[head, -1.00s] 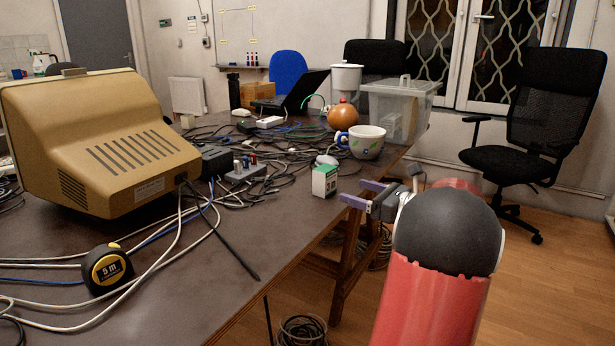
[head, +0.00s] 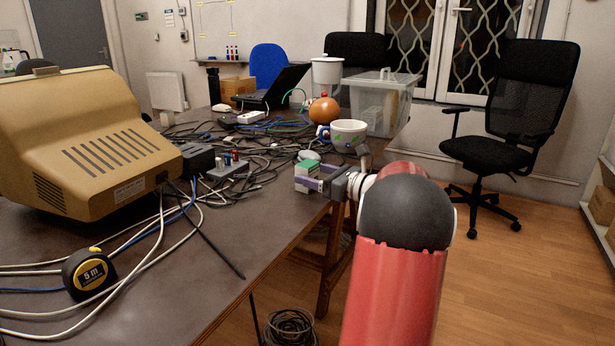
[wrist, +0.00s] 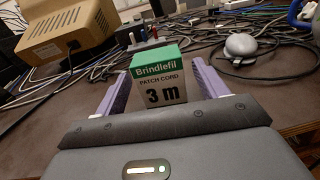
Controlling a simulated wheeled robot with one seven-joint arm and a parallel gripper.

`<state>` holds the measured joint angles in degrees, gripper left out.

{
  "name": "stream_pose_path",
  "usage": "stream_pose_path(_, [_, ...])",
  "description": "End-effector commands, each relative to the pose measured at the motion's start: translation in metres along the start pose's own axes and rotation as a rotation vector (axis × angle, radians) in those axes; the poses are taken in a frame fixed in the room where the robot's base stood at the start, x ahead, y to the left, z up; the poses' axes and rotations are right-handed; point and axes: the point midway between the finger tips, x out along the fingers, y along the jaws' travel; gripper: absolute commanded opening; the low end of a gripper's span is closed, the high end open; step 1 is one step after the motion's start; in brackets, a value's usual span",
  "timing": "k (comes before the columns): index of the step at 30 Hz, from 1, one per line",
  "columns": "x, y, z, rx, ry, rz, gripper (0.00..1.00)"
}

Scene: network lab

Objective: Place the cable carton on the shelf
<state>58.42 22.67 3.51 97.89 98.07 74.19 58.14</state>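The cable carton, a small green-and-white box (head: 307,166), stands upright near the table's right edge. In the wrist view the carton (wrist: 159,84) faces me and reads "Brindlefil PATCH CORD 3 m". My gripper (head: 310,179) is at the carton, with its purple fingers on either side. In the wrist view my gripper (wrist: 160,72) is open, and narrow gaps show between the fingers and the carton. A shelf unit (head: 600,235) with cardboard boxes is cut off at the far right edge of the head view.
Tangled cables, a beige monitor (head: 85,145), a tape measure (head: 90,273), a computer mouse (head: 309,155), a cup (head: 348,135), an orange round object (head: 324,111) and a clear bin (head: 380,105) are on the table. A black office chair (head: 495,150) stands right; wooden floor lies clear before it.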

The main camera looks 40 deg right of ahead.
Motion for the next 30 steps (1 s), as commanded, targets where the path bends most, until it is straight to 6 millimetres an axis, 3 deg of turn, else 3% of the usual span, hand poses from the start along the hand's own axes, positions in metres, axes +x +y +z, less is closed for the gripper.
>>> stream_pose_path(1, [0.0,0.0,0.0,0.0,0.0,0.0,0.65])
stream_pose_path(12, [0.0,0.0,0.0,-0.001,0.0,0.0,0.2])
stream_pose_path(23, [0.0,0.0,0.011,-0.004,0.0,0.0,0.2])
stream_pose_path(26, [0.0,0.0,0.024,-0.005,0.0,0.0,0.2])
stream_pose_path(30, [0.0,0.0,0.055,-0.008,-0.002,-0.001,0.2])
